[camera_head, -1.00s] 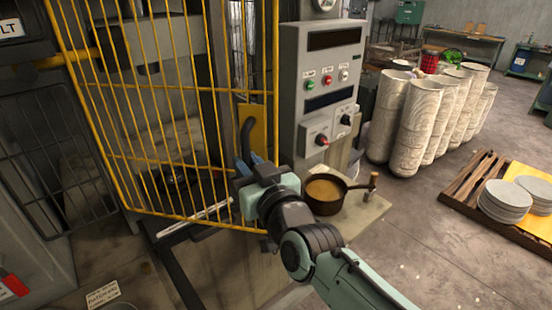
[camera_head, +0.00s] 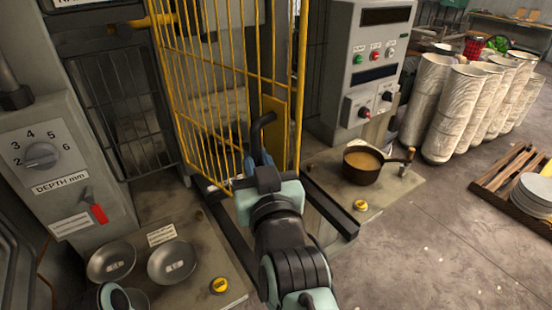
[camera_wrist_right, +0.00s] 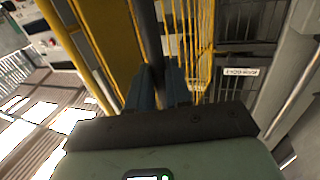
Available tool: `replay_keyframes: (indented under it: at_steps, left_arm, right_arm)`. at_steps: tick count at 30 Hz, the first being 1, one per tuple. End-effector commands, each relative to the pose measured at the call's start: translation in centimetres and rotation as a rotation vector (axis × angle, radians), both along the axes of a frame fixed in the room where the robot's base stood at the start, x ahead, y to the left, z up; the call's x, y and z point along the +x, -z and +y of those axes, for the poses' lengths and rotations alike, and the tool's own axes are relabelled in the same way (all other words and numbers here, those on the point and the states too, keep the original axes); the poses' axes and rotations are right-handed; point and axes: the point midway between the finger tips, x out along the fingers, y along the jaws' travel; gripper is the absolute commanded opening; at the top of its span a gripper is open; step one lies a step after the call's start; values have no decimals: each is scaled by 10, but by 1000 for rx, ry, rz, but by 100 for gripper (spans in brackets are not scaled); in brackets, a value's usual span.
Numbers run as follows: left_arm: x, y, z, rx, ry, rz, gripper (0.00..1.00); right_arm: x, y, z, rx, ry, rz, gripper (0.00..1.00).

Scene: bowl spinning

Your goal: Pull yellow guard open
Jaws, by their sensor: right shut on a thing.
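The yellow guard (camera_head: 218,90) is a tall barred gate with a yellow plate on its right side. A dark curved handle (camera_head: 262,132) stands out from that plate. My right gripper (camera_head: 256,163) is shut on the lower part of the handle. In the right wrist view the blue fingers (camera_wrist_right: 155,85) close around the dark handle bar (camera_wrist_right: 149,40), beside the yellow plate (camera_wrist_right: 103,40). The fingers hide the gripped part. The guard stands out from the machine, with a gap between its right post and the control panel. My left gripper cannot be made out.
The control panel (camera_head: 371,75) stands right of the guard. A pan (camera_head: 366,172) sits on the ledge beside it. A depth dial box (camera_head: 58,160) and metal bowls (camera_head: 172,262) are at the left. A dark rail (camera_head: 330,208) lies low, right of my gripper.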

Motion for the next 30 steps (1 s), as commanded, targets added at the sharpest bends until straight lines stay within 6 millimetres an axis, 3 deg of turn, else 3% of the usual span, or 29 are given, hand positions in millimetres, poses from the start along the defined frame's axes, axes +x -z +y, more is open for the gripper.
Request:
replay_keyframes:
  at_steps: [4,16,17,18,30]
  left_arm:
    - [1,-1,0,0,1,-1,60]
    - [1,-1,0,0,1,-1,60]
    - [1,-1,0,0,1,-1,60]
    - [1,-1,0,0,1,-1,60]
    - [0,0,0,0,0,0,60]
  right_arm:
    - [-2,-4,9,-3,0,-10,0]
    - [-3,-5,10,-2,0,-13,0]
    - [-3,-5,10,-2,0,-13,25]
    - [-2,-5,10,-2,1,-12,37]
    - [-3,-2,8,-1,5,-6,37]
